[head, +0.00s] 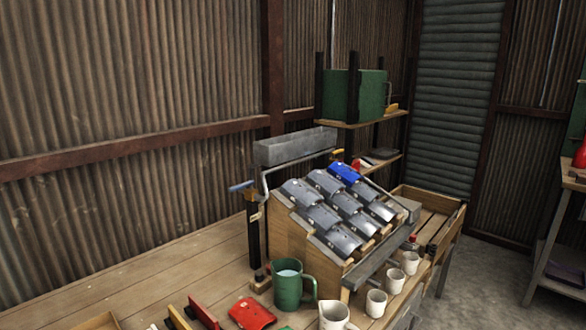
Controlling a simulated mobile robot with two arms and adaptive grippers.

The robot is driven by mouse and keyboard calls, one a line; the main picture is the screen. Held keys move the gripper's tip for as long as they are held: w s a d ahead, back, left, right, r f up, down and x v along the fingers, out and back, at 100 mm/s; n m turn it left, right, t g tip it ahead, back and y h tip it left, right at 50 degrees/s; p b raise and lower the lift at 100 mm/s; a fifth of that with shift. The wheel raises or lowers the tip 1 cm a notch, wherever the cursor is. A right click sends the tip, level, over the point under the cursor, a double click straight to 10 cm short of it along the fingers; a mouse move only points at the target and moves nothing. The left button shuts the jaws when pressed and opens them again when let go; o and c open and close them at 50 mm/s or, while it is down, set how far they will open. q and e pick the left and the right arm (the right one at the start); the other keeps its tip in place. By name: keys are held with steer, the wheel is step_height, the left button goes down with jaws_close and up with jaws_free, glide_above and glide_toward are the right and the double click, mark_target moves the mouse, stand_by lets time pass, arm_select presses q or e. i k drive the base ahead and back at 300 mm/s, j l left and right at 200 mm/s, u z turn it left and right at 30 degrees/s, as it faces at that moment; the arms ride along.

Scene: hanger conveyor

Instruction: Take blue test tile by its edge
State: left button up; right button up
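The blue test tile (345,173) lies at the top right corner of a sloped wooden rack (279,229). It is a curved tile, and several grey tiles (322,216) lie in rows on the slope beside and below it. The blue tile looks unobstructed from above. Neither of my grippers shows in the head view.
A grey trough (295,147) on a bent metal bar stands above the rack's back edge. A green mug (290,284), a white jug (335,316) and white cups (376,303) stand in front. A red tile (252,313) lies on the bench (150,275).

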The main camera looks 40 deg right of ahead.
mark_target(342, 171)
steer(key=l+u, duration=0.15)
steer(key=l, duration=0.4)
steer(key=l+u, duration=0.15)
steer(key=l, duration=0.35)
steer(key=l+u, duration=0.2)
steer(key=l, duration=0.3)
steer(key=k+l+u, duration=0.15)
steer(key=l, duration=0.4)
steer(key=k+l+u, duration=0.15)
steer(key=l, duration=0.35)
steer(key=i, duration=0.05)
